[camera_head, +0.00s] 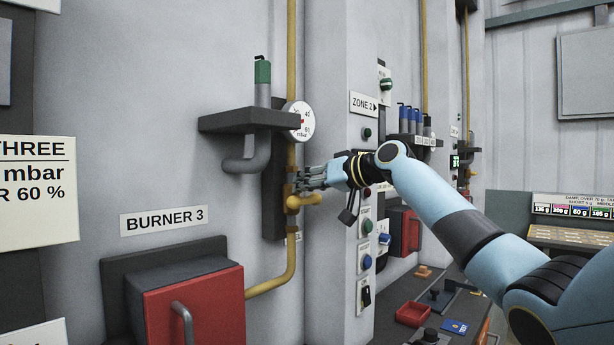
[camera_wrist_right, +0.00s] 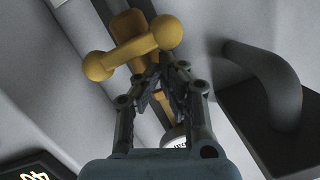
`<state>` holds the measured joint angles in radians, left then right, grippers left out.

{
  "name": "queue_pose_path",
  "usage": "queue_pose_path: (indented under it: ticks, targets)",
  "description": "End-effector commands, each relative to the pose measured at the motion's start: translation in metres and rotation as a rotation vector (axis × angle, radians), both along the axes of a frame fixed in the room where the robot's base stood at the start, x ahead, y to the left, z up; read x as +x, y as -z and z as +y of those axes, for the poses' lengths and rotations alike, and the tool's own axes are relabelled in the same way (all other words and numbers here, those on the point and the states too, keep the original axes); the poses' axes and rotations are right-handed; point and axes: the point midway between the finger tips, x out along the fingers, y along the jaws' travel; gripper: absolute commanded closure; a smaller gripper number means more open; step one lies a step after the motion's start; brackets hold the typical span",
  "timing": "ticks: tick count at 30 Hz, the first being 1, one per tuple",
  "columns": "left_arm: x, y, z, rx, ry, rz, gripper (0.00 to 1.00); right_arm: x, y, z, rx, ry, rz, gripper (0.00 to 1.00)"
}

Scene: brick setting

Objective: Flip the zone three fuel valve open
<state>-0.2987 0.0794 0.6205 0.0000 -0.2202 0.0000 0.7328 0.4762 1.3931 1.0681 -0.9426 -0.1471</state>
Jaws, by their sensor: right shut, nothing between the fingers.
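The yellow valve handle (camera_head: 307,200) sits on the yellow gas pipe beside the BURNER 3 box. It lies roughly level, crosswise to the upright pipe. In the right wrist view the handle (camera_wrist_right: 133,50) is a short bar with a ball at each end. My right gripper (camera_head: 300,178) is just above the handle, pointing at the pipe. In the right wrist view its fingertips (camera_wrist_right: 160,76) are together and empty, close to the bar's edge; I cannot tell if they touch it. My left gripper is out of view.
A round gauge (camera_head: 299,121) and a dark shelf (camera_head: 235,121) with a green-capped grey pipe (camera_head: 262,80) are above the valve. The red burner box (camera_head: 195,305) is below left. A grey pillar with buttons (camera_head: 365,226) stands close on the right.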

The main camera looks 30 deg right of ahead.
Motion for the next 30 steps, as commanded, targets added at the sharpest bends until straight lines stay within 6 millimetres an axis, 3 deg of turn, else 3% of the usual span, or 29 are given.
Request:
queue_pose_path:
  ticks: [30]
  targets:
    - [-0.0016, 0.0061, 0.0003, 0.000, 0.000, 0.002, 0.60, -0.0018, 0.0021, 0.0050, -0.119, -0.001, -0.042, 1.00]
